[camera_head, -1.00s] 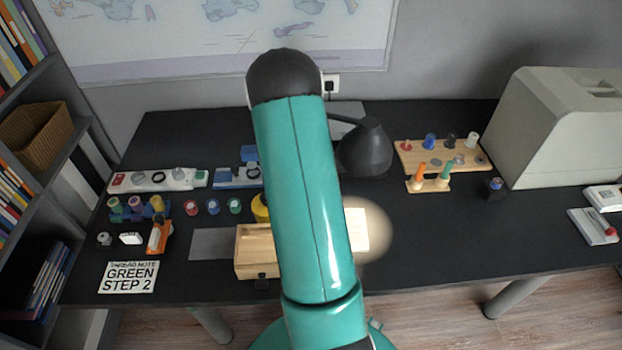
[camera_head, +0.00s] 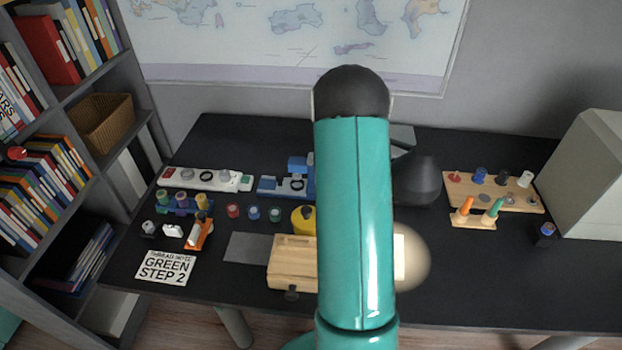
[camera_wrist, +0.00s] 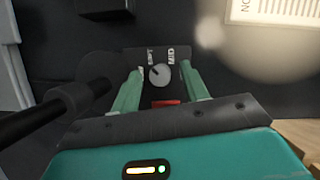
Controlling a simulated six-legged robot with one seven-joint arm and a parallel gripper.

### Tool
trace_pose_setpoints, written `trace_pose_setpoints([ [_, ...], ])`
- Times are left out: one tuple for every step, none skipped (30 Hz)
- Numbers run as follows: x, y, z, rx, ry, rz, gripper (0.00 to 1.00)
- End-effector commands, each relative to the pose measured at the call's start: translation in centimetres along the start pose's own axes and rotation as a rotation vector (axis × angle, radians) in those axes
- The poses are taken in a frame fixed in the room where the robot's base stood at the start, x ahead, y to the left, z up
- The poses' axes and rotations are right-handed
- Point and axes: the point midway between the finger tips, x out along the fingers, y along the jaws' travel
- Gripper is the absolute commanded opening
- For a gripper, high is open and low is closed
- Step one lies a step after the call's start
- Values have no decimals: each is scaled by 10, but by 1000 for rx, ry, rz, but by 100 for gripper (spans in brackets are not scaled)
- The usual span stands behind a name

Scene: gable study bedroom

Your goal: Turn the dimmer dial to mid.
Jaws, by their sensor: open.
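The dimmer dial (camera_wrist: 160,75) is a round grey knob with a pale pointer line on a dark plate (camera_wrist: 157,54), in the wrist view. White lettering stands beside it; the right label reads MID, and the left one is not clearly legible. The pointer leans to the upper left. My gripper (camera_wrist: 163,71) is open, with one green finger on each side of the dial; I cannot tell whether either touches it. A red part (camera_wrist: 166,103) lies below the dial between the fingers. In the head view my arm hides the gripper, and I cannot make out the dial.
A dark lamp (camera_head: 417,180) stands just right of my arm, with a bright light patch near it. A wooden box (camera_head: 291,266), yellow item (camera_head: 302,220) and power strip (camera_head: 205,179) are left. A peg board (camera_head: 490,192) is right. The desk front is mostly clear.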

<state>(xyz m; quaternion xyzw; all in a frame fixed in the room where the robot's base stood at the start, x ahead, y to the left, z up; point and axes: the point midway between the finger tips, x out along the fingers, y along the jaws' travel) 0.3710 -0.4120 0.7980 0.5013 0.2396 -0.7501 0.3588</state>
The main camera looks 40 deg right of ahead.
Motion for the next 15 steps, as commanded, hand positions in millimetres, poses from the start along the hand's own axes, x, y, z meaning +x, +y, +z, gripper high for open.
trace_pose_setpoints([
  [0, -2, 2, -72, 0, 30, 45],
  [0, -2, 1, -122, 1, 50, 45],
  [0, -3, 1, -191, 1, 80, 45],
  [0, -3, 2, -242, 1, 101, 45],
  [0, -4, 2, -294, 1, 121, 45],
  [0, -4, 2, -361, 1, 149, 45],
  [0, -4, 2, -412, 1, 171, 45],
  [0, -4, 3, -462, 1, 192, 45],
  [1, -5, 3, -531, 1, 220, 45],
  [1, -6, 4, -581, 1, 241, 45],
  [-8, -4, 2, -579, -1, 245, 45],
  [-16, -6, 3, -574, -2, 243, 45],
  [-21, -7, 3, -572, -2, 242, 45],
  [-26, -8, 4, -573, -2, 242, 45],
  [-34, -10, 4, -571, -2, 241, 45],
])
